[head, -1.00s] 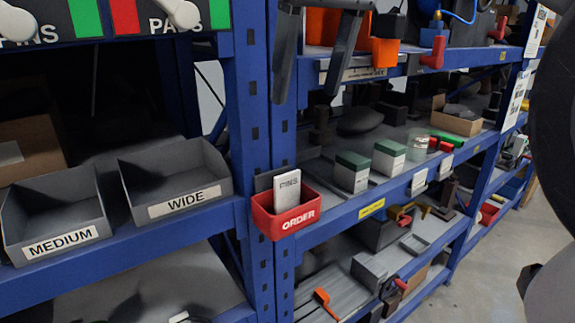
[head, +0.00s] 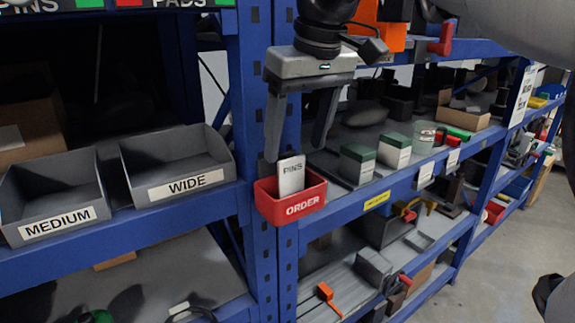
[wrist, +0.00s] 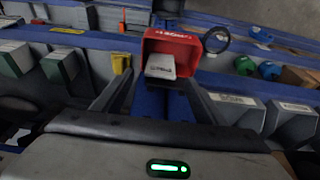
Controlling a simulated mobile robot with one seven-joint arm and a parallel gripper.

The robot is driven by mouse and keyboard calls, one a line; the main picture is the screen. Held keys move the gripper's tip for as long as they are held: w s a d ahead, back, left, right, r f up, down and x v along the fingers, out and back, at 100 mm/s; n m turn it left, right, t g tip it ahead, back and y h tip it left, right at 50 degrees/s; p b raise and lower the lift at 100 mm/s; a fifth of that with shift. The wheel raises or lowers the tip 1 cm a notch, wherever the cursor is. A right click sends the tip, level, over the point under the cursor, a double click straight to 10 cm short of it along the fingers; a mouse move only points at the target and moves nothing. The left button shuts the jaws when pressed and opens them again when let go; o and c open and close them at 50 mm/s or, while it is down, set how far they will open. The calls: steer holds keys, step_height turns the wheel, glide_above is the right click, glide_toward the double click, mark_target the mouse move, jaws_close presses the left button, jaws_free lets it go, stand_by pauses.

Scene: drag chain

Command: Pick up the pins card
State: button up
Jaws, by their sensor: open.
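The pins card (head: 291,176) is a small white card marked PINS. It stands in the red ORDER bin (head: 292,207), which is fixed to the blue shelf post. My gripper (head: 294,154) is open, pointing down, with its fingers just above the card and the bin. In the wrist view the card (wrist: 160,66) shows inside the red bin (wrist: 172,40), ahead of and between my open fingers (wrist: 158,90). The fingers hold nothing. The card's lower part is hidden by the bin's front wall.
Grey bins marked WIDE (head: 180,165) and MEDIUM (head: 55,200) sit on the left shelf. White boxes with green tops (head: 357,163) stand on the right shelf close to the bin. The blue post (head: 249,120) is right behind it.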

mark_target(292, 159)
steer(key=x, duration=0.3)
steer(key=shift+w+a+f, duration=0.1)
steer(key=shift+f, duration=0.25)
steer(key=c, duration=1.4)
steer(key=shift+r, duration=0.1)
